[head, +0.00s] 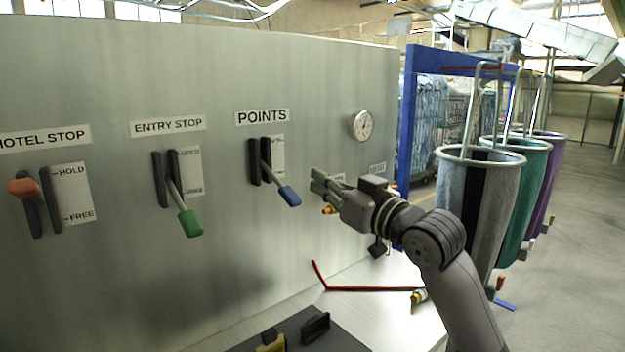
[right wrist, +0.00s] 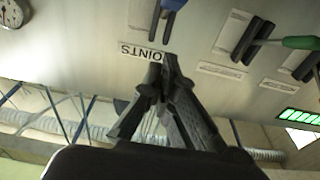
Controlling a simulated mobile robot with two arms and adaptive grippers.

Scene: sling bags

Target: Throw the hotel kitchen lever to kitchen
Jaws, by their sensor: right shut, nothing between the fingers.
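A lever with a blue handle (head: 289,196) sits under the POINTS sign (head: 262,117) on the grey panel. It slopes down and to the right from its dark slotted guide, and its small side plate (head: 278,156) is too small to read. In the right wrist view, the blue handle (right wrist: 173,4) shows at the top edge, beside the upside-down POINTS sign (right wrist: 142,52). My right gripper (head: 318,184) is just right of the blue handle, apart from it, shut and empty. Its fingertips meet in the right wrist view (right wrist: 164,66). My left gripper is not in view.
A green-handled lever (head: 190,223) under ENTRY STOP and an orange-handled one (head: 24,187) under HOTEL STOP are to the left. A round gauge (head: 362,125) is above my right gripper. A white table (head: 380,320) is below. Hanging bags (head: 478,200) stand at right.

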